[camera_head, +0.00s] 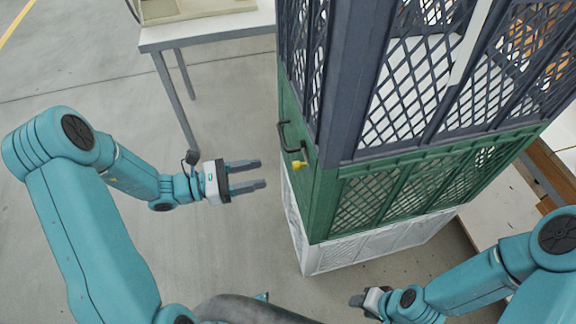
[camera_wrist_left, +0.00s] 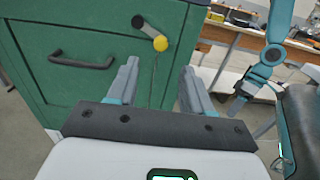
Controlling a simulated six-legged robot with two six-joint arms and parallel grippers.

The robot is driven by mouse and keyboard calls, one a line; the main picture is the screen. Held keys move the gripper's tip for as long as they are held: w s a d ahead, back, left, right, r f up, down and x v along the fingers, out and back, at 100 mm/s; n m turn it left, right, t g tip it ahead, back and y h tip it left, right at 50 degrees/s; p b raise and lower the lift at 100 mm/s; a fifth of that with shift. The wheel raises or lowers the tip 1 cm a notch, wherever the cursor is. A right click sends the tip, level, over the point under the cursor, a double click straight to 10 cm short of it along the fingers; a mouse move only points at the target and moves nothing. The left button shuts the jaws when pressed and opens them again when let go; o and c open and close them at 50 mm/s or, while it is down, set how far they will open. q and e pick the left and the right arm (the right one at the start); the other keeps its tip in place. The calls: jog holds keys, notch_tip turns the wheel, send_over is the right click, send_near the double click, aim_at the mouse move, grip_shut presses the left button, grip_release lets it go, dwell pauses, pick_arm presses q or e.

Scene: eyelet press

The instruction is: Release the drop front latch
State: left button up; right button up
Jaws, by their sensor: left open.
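The latch is a small lever with a yellow knob (camera_head: 299,164) on the green crate's left face. In the left wrist view the yellow knob (camera_wrist_left: 160,43) sits at the lower right end of a short grey lever (camera_wrist_left: 145,27). A dark bar handle (camera_head: 288,138) is beside it on the green front panel (camera_wrist_left: 90,85). My left gripper (camera_head: 262,174) is open and empty, to the left of the knob and apart from it. In the wrist view the knob lies beyond the fingertips, between them. My right gripper (camera_head: 358,300) is low at the right, small and partly seen.
The green crate (camera_head: 345,205) stands on a white crate (camera_head: 375,250), with a dark blue mesh crate (camera_head: 345,85) on top. A light table (camera_head: 210,28) stands at the back left. A wooden-edged bench (camera_head: 548,175) is at the right. Floor between arm and crates is clear.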

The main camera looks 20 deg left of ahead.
pick_arm(q)
jog(key=x, duration=0.8)
jog(key=shift+p, duration=0.35)
jog(key=shift+w+d, duration=0.1)
